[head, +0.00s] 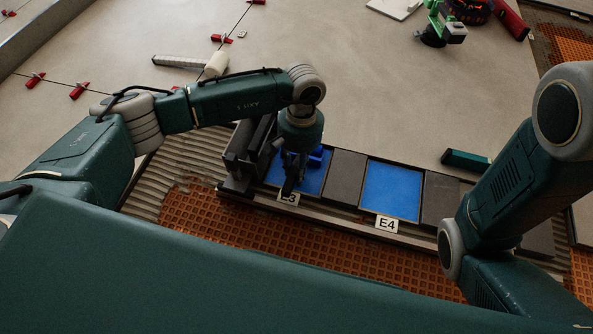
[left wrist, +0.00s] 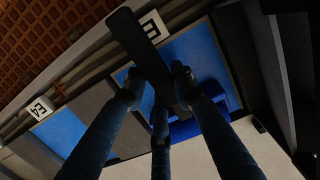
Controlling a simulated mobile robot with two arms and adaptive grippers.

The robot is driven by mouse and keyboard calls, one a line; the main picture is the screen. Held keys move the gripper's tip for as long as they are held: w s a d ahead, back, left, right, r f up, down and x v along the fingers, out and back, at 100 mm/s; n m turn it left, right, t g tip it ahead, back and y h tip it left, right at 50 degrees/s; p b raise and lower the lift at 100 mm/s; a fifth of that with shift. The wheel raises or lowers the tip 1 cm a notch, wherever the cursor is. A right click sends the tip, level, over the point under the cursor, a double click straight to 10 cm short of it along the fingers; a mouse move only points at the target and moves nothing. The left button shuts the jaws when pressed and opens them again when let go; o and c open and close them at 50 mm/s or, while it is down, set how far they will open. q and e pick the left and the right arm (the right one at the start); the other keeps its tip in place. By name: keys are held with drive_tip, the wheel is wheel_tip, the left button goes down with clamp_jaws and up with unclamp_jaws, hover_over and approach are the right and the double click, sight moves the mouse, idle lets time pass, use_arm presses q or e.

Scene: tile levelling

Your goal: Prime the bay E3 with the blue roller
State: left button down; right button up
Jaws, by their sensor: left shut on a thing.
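Bay E3 (head: 314,182) is a rectangular recess with a blue floor. Its label (head: 292,200) is partly covered. The blue roller (head: 318,158) is at the far part of this bay in the head view. My left gripper (head: 292,178) points down over the bay and is shut on the roller's dark handle. The left wrist view shows the handle (left wrist: 142,45) between the fingers, the blue roller (left wrist: 190,127) behind them, and bay E3's blue floor (left wrist: 200,55). I cannot tell whether the roller touches the floor. My right gripper is out of view.
Blue bay E4 (head: 392,190) lies right of E3, past a grey tile (head: 345,177). A dark stand (head: 240,160) is close on E3's left. A green-black block (head: 466,160) and a green device (head: 440,25) lie on the pale floor (head: 370,90). Orange matting (head: 240,230) is in front.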

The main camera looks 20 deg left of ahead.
use_arm(q)
drive_tip(key=shift+a, duration=0.1)
drive_tip(key=shift+r+p, duration=2.7)
drive_tip(key=shift+r, duration=1.25)
